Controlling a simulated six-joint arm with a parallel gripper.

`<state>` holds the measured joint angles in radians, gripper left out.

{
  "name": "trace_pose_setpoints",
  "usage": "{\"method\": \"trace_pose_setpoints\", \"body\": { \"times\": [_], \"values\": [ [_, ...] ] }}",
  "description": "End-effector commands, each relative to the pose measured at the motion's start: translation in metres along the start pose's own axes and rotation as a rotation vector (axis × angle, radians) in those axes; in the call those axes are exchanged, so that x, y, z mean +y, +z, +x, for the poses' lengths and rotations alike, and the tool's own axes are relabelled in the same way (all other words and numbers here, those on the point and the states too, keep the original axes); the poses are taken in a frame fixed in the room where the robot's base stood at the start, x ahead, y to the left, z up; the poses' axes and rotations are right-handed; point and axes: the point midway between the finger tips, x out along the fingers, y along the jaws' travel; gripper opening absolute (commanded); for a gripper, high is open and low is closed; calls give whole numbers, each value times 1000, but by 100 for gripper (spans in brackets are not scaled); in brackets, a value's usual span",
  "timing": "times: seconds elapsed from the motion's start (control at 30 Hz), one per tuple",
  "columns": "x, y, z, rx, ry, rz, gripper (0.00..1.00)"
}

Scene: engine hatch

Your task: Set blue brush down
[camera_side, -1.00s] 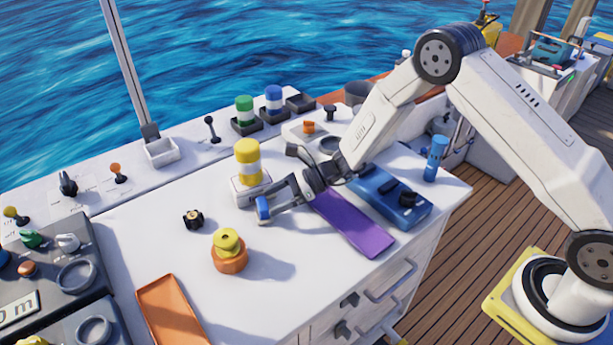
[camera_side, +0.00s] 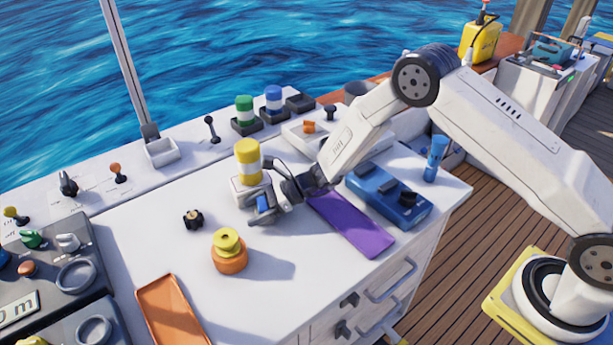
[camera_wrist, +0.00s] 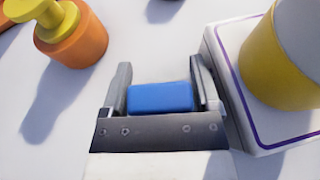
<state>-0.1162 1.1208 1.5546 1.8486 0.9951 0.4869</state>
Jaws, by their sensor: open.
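The blue brush (camera_wrist: 160,97) shows in the wrist view as a blue block between the two fingers of my gripper (camera_wrist: 163,85). The fingers stand apart, with a narrow gap on each side of the blue block. In the side view my gripper (camera_side: 262,208) is low at the white worktop, just in front of the yellow-and-white container. A small blue part of the brush (camera_side: 265,202) shows between the fingers there. The rest of the brush is hidden, and I cannot tell whether it touches the worktop.
The yellow-and-white container (camera_side: 248,160) on its white base stands close beside my gripper. An orange-and-yellow stacked piece (camera_side: 229,252) stands nearer the front. A purple tray (camera_side: 350,223), a blue case (camera_side: 388,195) and an orange tray (camera_side: 170,312) lie around. The front middle worktop is clear.

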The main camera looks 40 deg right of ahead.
Motion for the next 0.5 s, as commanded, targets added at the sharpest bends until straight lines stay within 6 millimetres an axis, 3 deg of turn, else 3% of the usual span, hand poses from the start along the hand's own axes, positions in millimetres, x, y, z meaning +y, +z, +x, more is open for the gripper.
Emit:
{"method": "trace_pose_setpoints", "body": {
  "times": [0.37,0.5],
  "values": [
    [0,0,0,0,0,0,76],
    [0,0,0,0,0,0,32]
  ]
}}
